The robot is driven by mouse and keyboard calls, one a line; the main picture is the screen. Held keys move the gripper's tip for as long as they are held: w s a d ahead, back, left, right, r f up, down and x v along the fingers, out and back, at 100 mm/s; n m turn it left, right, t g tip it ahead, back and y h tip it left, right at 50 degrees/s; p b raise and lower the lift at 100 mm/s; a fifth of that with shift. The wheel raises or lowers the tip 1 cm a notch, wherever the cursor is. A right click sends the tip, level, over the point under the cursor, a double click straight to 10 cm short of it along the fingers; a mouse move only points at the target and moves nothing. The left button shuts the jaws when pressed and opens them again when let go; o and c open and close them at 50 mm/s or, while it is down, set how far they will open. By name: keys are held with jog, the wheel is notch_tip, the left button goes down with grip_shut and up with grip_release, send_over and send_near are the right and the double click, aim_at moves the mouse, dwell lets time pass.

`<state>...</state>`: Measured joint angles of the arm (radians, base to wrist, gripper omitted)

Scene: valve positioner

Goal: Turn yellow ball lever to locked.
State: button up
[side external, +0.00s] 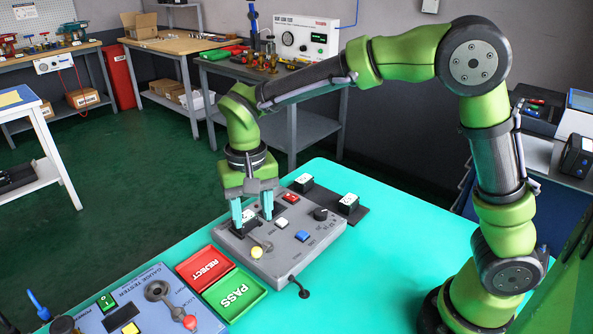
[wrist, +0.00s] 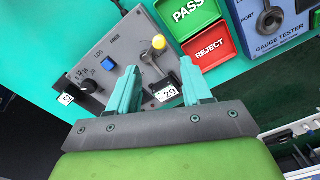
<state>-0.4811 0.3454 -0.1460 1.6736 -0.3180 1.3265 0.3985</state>
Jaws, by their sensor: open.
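The yellow ball lever (side external: 257,252) stands on the grey control box, its ball toward the front left edge in the side view. My gripper (side external: 253,217) is open and points down over the box's left part, behind the ball in the side view. In the wrist view the fingers of my gripper (wrist: 160,68) are spread apart, with nothing held between them. The ball is apart from both fingers.
The box also carries a blue button (side external: 302,236), a black knob (side external: 320,213) and a red switch (side external: 290,198). Red REJECT (side external: 207,266) and green PASS (side external: 236,293) trays lie beside it. A gauge tester (side external: 150,305) with its own red-ended lever is in front. The mat's right part is clear.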

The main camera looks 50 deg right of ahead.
notch_tip(320, 180, up, 7)
dwell(0.3)
jog(key=shift+r, duration=0.1)
jog(key=s+d+r+n+t+y, duration=0.1)
jog(key=s+d+t+y, duration=0.1)
jog(key=s+d+t, duration=0.5)
jog(key=s+d, duration=0.4)
jog(key=s, duration=0.5)
jog(key=shift+d+r, duration=0.15)
jog(key=shift+d, duration=0.2)
